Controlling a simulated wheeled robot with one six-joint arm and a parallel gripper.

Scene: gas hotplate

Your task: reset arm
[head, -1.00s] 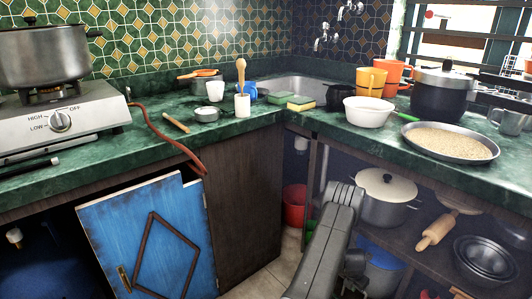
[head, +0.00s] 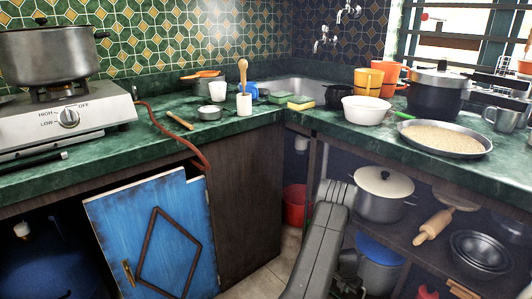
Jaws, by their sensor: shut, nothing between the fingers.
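My arm (head: 322,245) rises from the bottom middle of the head view, a dark grey link in front of the opening below the counter corner. My gripper is not in view. The gas hotplate (head: 65,117) stands on the counter at the left, with its knob (head: 68,118) on the front face. A large grey pot (head: 48,55) sits on its burner.
The green counter (head: 240,131) runs along the left and right walls. A blue cabinet door (head: 150,235) stands tilted below it at left. A wide pan of grain (head: 445,138) and a dark pot (head: 437,92) stand on the right counter. Shelves below hold a lidded pot (head: 383,192).

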